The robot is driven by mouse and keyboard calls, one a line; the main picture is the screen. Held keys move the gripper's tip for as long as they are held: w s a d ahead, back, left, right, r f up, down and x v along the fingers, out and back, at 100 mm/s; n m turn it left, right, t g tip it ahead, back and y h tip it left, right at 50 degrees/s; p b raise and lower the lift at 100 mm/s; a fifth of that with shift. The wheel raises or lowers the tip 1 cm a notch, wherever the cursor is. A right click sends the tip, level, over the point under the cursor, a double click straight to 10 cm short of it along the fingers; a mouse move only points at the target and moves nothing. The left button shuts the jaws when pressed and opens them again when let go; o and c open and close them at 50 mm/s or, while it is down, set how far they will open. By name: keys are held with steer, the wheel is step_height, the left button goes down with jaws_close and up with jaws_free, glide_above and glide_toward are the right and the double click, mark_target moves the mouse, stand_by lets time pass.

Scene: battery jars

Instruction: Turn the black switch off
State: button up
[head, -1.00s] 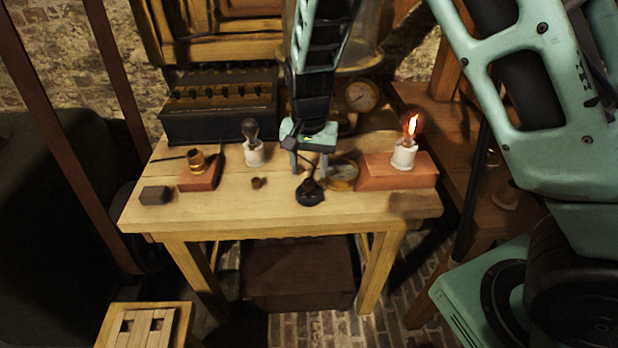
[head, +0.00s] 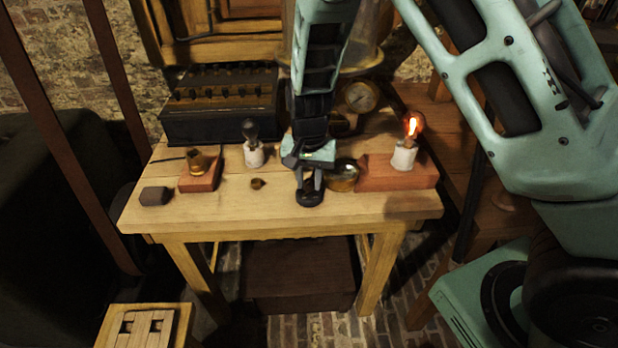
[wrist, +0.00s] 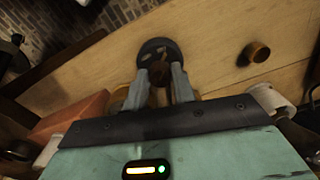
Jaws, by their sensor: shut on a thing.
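The black switch (head: 310,199) has a round dark base and stands on the wooden table near its front middle. In the wrist view its black base (wrist: 158,47) shows just beyond the fingertips. My gripper (head: 309,187) points down over the switch, and in the wrist view its two fingers (wrist: 164,76) close from both sides on a dark upright part of it. The fingers hide most of that part, so I cannot tell its exact tilt.
Right of the switch are a round brass instrument (head: 343,175) and a reddish block (head: 385,179) with a glowing bulb (head: 412,127). An unlit bulb (head: 250,131) stands left, near a small brown knob (head: 257,183). The table front (head: 230,215) is clear.

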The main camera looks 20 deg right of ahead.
steer(key=n, duration=0.4)
steer(key=shift+n, duration=0.3)
steer(key=n, duration=0.4)
steer(key=shift+n+p, duration=0.3)
steer(key=n, duration=0.4)
steer(key=shift+r+n+p, duration=0.1)
steer(key=shift+n+p, duration=0.2)
steer(key=shift+p, duration=0.1)
steer(key=shift+w+n+p, duration=0.1)
steer(key=shift+n+p, duration=0.45)
steer(key=shift+n, duration=1.55)
steer(key=o, duration=1)
